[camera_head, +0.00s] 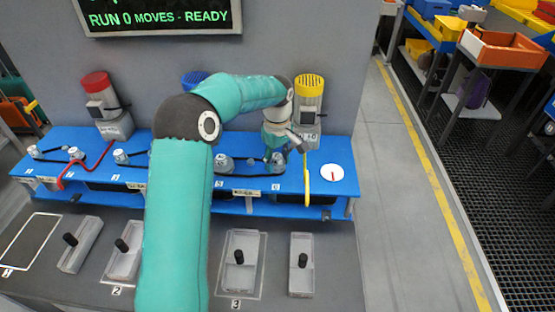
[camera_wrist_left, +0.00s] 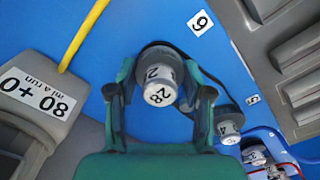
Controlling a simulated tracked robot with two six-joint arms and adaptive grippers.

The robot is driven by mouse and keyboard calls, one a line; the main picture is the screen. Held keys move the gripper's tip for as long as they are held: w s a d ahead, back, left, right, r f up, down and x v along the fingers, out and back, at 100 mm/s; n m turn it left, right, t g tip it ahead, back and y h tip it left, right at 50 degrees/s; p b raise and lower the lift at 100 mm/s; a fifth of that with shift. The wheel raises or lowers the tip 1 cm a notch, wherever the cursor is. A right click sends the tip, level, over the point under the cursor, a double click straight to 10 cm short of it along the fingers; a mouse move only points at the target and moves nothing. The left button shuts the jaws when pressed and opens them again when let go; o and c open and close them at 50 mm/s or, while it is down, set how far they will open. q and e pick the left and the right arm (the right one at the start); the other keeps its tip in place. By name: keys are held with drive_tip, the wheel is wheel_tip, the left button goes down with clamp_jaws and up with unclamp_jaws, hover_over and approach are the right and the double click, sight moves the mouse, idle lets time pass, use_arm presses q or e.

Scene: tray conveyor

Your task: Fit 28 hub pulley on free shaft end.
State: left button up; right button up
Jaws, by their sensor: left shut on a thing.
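The grey pulley marked 28 (camera_wrist_left: 158,85) is between the green fingers of my left gripper (camera_wrist_left: 163,92) in the left wrist view. The fingers are shut on its sides. A black belt (camera_wrist_left: 190,52) curves around behind it and runs toward another grey hub (camera_wrist_left: 228,125). I cannot tell whether the pulley is seated on a shaft; its far side is hidden. In the head view my left gripper (camera_head: 274,158) is low over the blue bench (camera_head: 235,182), near the label 6. My right gripper is not in view.
A grey motor unit with a yellow top (camera_head: 310,95) stands just behind the gripper. A yellow cable (camera_head: 307,182) hangs beside it, and a red cable (camera_head: 85,165) lies farther left. Grey trays with black knobs (camera_head: 240,262) stand in front. A white disc marked 1 (camera_head: 332,172) lies right.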

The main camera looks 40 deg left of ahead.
sight(277, 156)
use_arm(q)
drive_tip(key=shift+f+b, duration=0.45)
drive_tip(key=shift+f, duration=0.25)
drive_tip(key=o, duration=1.3)
drive_tip(key=shift+r, duration=0.1)
wheel_tip(277, 156, up, 10)
drive_tip(key=shift+w+r, duration=0.1)
drive_tip(key=shift+r, duration=0.75)
